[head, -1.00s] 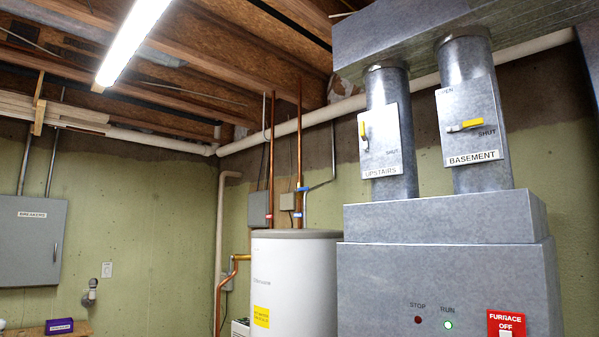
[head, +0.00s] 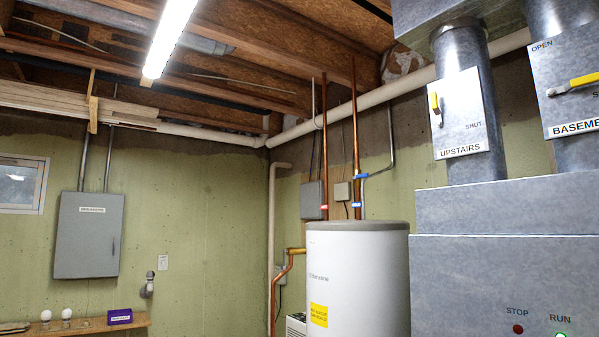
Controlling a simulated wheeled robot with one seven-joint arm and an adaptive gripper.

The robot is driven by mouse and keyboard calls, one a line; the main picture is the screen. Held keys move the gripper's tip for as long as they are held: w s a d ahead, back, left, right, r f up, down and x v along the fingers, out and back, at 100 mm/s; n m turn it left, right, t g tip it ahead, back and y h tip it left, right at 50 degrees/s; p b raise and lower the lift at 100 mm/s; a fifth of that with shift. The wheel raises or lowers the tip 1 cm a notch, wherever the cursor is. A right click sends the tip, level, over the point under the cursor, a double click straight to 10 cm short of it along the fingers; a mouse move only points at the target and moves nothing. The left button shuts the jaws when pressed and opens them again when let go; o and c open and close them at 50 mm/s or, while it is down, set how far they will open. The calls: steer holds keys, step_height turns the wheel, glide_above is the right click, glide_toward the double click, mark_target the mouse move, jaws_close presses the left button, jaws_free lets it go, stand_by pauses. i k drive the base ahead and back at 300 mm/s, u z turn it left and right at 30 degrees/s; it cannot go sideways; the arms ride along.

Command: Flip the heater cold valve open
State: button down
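The white water heater (head: 357,285) stands right of centre in the head view, with copper pipes rising from its top. A small blue lever (head: 361,176) sits on the right-hand copper pipe, above a blue tag (head: 357,205) whose lettering is too small to read surely. The lever appears to lie crosswise to the pipe. A red tag (head: 324,207) is on the left-hand copper pipe (head: 324,150). My gripper is not in view.
The grey furnace (head: 500,270) stands right, beside the heater. Its ducts carry yellow-handled dampers marked UPSTAIRS (head: 461,120) and BASEMENT (head: 572,85). A breaker box (head: 88,235) hangs on the left wall above a wooden shelf (head: 135,325) holding a purple box (head: 120,317).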

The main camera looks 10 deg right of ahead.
mark_target(365, 175)
steer(key=u, duration=0.4)
steer(key=i, duration=1)
steer(key=z, duration=0.2)
